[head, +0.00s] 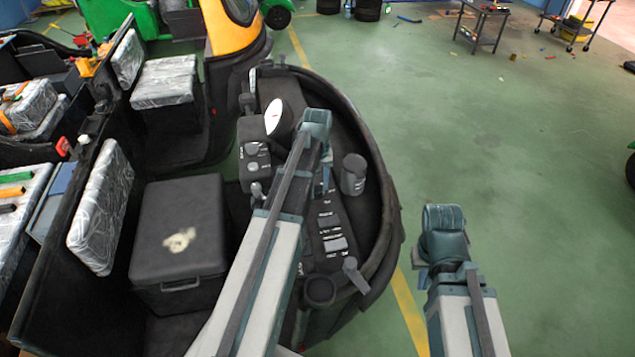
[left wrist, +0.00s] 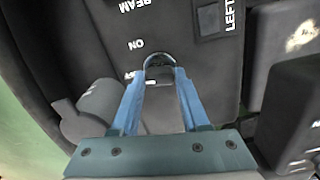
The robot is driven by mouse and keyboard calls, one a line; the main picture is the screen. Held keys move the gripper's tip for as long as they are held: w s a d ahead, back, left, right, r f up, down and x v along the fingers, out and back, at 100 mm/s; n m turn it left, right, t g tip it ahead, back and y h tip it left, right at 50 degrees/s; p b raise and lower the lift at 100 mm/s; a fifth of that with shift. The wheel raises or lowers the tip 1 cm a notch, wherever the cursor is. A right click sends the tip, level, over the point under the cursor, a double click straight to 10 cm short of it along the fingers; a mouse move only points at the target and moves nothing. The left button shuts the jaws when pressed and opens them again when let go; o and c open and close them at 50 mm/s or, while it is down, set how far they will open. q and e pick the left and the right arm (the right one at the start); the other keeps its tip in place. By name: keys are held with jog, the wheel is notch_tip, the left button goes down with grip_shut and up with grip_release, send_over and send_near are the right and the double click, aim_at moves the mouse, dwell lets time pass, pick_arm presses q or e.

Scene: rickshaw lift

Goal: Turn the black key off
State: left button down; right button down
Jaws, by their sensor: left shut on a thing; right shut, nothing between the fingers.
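The black key (left wrist: 160,62) sits in a round keyhole on the dark dashboard in the left wrist view. The word ON is printed beside it, and another label next to it is partly covered by a finger. My left gripper (left wrist: 163,78) has its two blue fingers shut on the key. In the head view my left gripper (head: 322,168) is over the dashboard (head: 352,215), and my arm hides the key there. My right gripper (head: 440,255) is shut and empty, above the green floor to the right of the vehicle.
The green floor (head: 500,150) on the right is mostly clear.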

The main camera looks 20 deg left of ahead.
aim_at(317, 184)
pick_arm(q)
jog(key=shift+n, duration=0.9)
jog(key=shift+c, duration=2)
grip_release()
notch_tip(317, 184, up, 14)
jog(key=p, duration=1.3)
jog(key=shift+p, duration=0.4)
jog(key=shift+f, duration=0.15)
